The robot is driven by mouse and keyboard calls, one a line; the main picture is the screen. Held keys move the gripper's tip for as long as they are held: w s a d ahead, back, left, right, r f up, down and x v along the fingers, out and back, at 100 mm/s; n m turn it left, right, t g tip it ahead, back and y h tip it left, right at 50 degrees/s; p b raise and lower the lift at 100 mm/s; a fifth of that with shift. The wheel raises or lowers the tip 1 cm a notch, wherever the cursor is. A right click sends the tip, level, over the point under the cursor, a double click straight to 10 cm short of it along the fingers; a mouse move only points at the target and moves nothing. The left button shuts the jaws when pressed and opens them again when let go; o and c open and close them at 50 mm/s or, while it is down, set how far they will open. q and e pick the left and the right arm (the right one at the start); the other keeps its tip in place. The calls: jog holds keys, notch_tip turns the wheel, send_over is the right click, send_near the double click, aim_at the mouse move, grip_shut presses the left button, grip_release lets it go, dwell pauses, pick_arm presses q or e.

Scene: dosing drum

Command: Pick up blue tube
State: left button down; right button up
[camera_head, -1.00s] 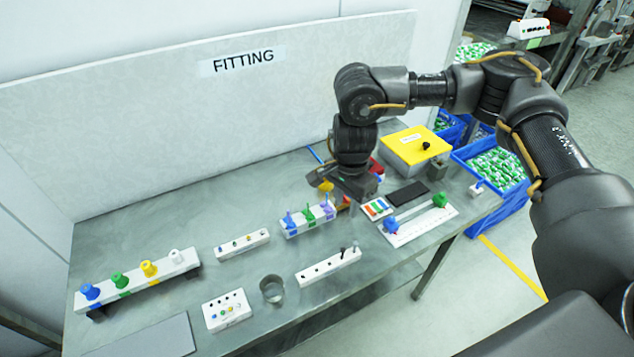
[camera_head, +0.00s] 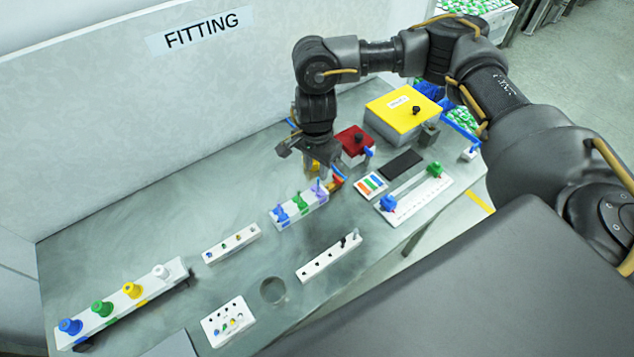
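A white rack (camera_head: 303,211) near the middle of the table holds a blue tube (camera_head: 281,214) at its left end, a green tube (camera_head: 299,203) in the middle and a purple tube (camera_head: 318,188) at its right end. The tubes stand upright. My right gripper (camera_head: 313,165) hangs behind the right end of this rack, apart from the blue tube. Its fingertips are small and partly hidden, so I cannot tell whether it is open. My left gripper is not in view.
A red-topped box (camera_head: 355,139) and a yellow-lidded box (camera_head: 403,108) stand right of my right gripper. A long rack with coloured caps (camera_head: 128,304) is at the left. Small white racks (camera_head: 231,243) and a grey cup (camera_head: 273,290) stand nearer. Bare table lies behind the racks at left.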

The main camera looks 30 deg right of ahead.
aim_at(318, 178)
jog(key=shift+f, duration=0.25)
jog(key=shift+s, duration=0.25)
notch_tip(318, 178, down, 4)
jog(key=shift+d+p, duration=0.15)
jog(key=shift+p, duration=0.7)
jog(key=shift+f, duration=0.5)
jog(key=shift+c, duration=0.4)
grip_shut()
